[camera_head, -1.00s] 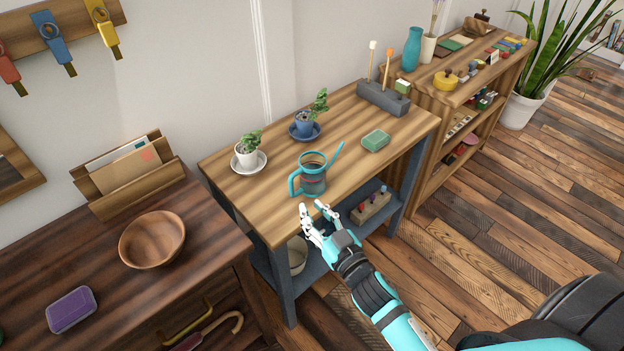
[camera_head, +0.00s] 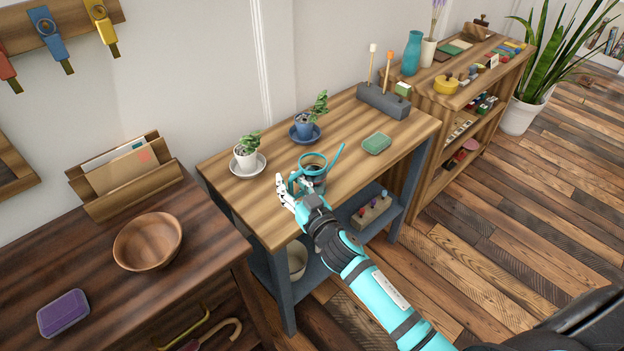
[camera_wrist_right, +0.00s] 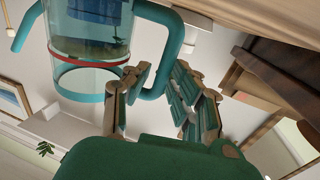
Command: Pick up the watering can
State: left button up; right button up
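The watering can (camera_head: 316,166) stands on the light wooden table. It has a teal rim, handle and long spout, and a clear body. In the right wrist view the can (camera_wrist_right: 92,40) fills the upper left, with a red band and a teal base ring. My right gripper (camera_head: 287,188) is at the can's handle side and hides part of the handle in the head view. In the wrist view its two fingers (camera_wrist_right: 157,94) are apart, with the teal handle (camera_wrist_right: 178,42) reaching down between them. My left gripper is not in view.
Two small potted plants, one white (camera_head: 246,156) and one blue (camera_head: 304,124), stand on saucers behind the can. The table's front edge is under my right arm.

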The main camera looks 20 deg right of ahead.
jog(key=shift+c, duration=0.2)
grip_shut()
jog(key=shift+r, duration=0.2)
